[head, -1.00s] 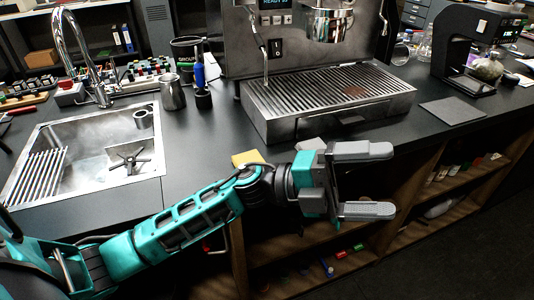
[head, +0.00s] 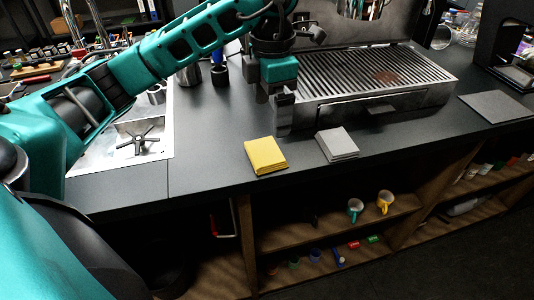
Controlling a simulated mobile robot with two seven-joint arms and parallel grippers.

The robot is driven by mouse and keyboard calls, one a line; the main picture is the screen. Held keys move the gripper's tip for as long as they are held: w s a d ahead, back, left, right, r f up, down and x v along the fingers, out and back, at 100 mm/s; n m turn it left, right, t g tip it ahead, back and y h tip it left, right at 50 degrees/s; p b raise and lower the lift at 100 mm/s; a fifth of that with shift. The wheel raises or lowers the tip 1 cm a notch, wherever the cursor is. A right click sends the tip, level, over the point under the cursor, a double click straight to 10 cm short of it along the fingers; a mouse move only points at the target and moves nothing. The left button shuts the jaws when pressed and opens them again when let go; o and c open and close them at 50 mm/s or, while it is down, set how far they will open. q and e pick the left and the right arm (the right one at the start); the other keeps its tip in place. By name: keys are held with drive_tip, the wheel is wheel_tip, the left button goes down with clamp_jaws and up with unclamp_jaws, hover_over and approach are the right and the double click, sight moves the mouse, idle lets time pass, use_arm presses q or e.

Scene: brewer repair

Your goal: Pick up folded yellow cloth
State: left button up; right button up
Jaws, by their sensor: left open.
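The folded yellow cloth (head: 265,156) lies flat on the dark counter near its front edge, in full view. My left gripper (head: 283,128) hangs above the counter behind the cloth, its fingers pointing down. It is open and empty. It stands apart from the cloth in the picture, in front of the machine's tray. One finger largely hides the other. My right gripper is not in view.
A folded grey cloth (head: 337,145) lies to the right of the yellow one. The coffee machine's slatted drip tray (head: 370,85) stands behind. A sink (head: 120,150) is at left. Shelves with mugs (head: 384,201) are below the counter. The counter around the yellow cloth is clear.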

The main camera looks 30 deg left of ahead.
use_arm(q)
hover_over(266, 151)
drive_tip(key=f, duration=0.3)
drive_tip(key=w+f, duration=0.1)
drive_tip(key=shift+d+f, duration=0.2)
drive_tip(key=shift+d, duration=0.05)
drive_tip(key=f, duration=0.3)
drive_tip(key=s+f, duration=0.1)
drive_tip(key=shift+s+a+f, duration=0.1)
drive_tip(key=shift+a+f, duration=0.15)
drive_tip(key=shift+f, duration=0.4)
drive_tip(key=c, duration=0.7)
drive_tip(key=shift+r, duration=0.15)
